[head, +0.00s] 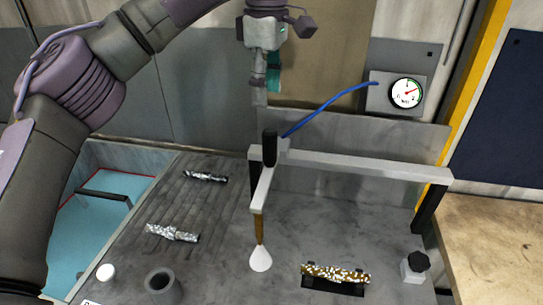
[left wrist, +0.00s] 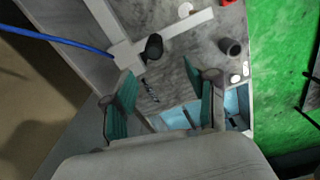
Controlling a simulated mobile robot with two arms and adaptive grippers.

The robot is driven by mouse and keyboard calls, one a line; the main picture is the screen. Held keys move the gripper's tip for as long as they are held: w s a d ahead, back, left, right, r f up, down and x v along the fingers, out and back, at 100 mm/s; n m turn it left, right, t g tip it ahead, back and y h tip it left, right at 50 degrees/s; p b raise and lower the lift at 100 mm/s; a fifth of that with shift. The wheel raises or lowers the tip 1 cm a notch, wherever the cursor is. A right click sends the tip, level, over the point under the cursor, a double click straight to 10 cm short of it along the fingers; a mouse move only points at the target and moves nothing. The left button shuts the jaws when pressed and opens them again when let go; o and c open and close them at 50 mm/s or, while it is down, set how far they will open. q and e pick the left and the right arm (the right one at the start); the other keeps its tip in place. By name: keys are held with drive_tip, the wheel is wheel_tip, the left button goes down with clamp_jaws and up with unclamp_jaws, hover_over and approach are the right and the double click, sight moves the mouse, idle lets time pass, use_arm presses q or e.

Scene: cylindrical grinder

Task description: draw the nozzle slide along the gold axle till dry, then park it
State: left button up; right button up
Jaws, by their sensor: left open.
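The nozzle slide (head: 262,190) hangs on a pale rail (head: 350,167), with a black upright handle (head: 269,148) on top. Its brass tube points down, and a white cone (head: 260,260) shows below the tip, left of the gold axle (head: 335,272). The gold axle lies in a black cradle and has pale spots along it. My left gripper (head: 266,82) is above and behind the handle, apart from it. In the left wrist view its teal fingers (left wrist: 158,105) are spread and empty, with the handle (left wrist: 153,47) beyond them. My right gripper is not in view.
Two silver axles (head: 205,177) (head: 172,233) lie on the grey bed, left of the slide. A grey cup (head: 162,287) stands in front. A blue hose (head: 330,108) runs to the gauge (head: 406,93). A black knob (head: 417,262) is at right. A blue basin (head: 85,225) is at left.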

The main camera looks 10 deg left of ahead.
sight(269, 152)
use_arm(q)
drive_tip(key=shift+w+f, duration=0.25)
drive_tip(key=shift+f, duration=0.4)
drive_tip(key=shift+w+f+b, duration=0.25)
drive_tip(key=shift+w+b, duration=0.05)
drive_tip(key=shift+w, duration=0.05)
wheel_tip(269, 152, down, 14)
drive_tip(key=p, duration=0.2)
drive_tip(key=shift+r+p, duration=0.25)
drive_tip(key=shift+p, duration=0.1)
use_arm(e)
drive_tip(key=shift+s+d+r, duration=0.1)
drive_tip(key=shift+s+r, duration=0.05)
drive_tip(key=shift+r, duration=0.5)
use_arm(q)
clamp_jaws()
